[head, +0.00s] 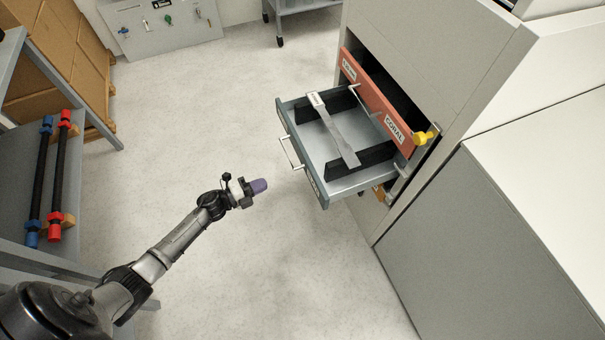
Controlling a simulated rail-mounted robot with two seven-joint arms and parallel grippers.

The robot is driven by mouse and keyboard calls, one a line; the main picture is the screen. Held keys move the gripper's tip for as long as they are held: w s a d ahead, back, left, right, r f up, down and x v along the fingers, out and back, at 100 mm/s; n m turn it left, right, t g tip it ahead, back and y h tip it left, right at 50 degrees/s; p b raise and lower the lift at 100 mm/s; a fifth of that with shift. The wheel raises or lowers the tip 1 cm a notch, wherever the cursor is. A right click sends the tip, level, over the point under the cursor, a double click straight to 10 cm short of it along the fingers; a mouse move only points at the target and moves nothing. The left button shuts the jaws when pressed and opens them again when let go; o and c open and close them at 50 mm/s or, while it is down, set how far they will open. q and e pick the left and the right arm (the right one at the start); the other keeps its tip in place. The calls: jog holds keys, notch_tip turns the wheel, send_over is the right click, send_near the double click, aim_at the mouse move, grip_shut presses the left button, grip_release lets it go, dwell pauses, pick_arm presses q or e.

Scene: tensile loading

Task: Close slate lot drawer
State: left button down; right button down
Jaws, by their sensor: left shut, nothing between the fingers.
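The slate lot drawer (306,167) is a blue-grey drawer that stands pulled out from the light cabinet at the right. It has a bar handle (290,152) on its front. A flat grey metal specimen (333,130) with a white tag lies across dark supports inside it. A coral drawer (378,100) labelled CORAL sits just above and behind it, its front close to the cabinet. My left gripper (262,186), with purple fingertips, is shut and empty. It is in front of the slate drawer, left of and below the handle, and apart from it. My right gripper does not show.
A yellow part (424,138) sticks out at the coral drawer's right end. A grey rack (66,150) with black bars ended in red and blue stands at the left. A tool panel (160,28) is at the back. The floor between rack and cabinet is clear.

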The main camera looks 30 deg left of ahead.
pick_arm(q)
jog(key=d+m+h, duration=0.2)
jog(key=b, duration=0.2)
send_near(310, 172)
jog(key=x, duration=0.5)
jog(key=shift+w+d+r, duration=0.2)
jog(key=shift+d+r, duration=0.1)
jog(key=shift+r, duration=0.05)
jog(key=shift+b+x, duration=0.3)
jog(key=shift+x, duration=0.55)
jog(key=shift+w+d, duration=0.1)
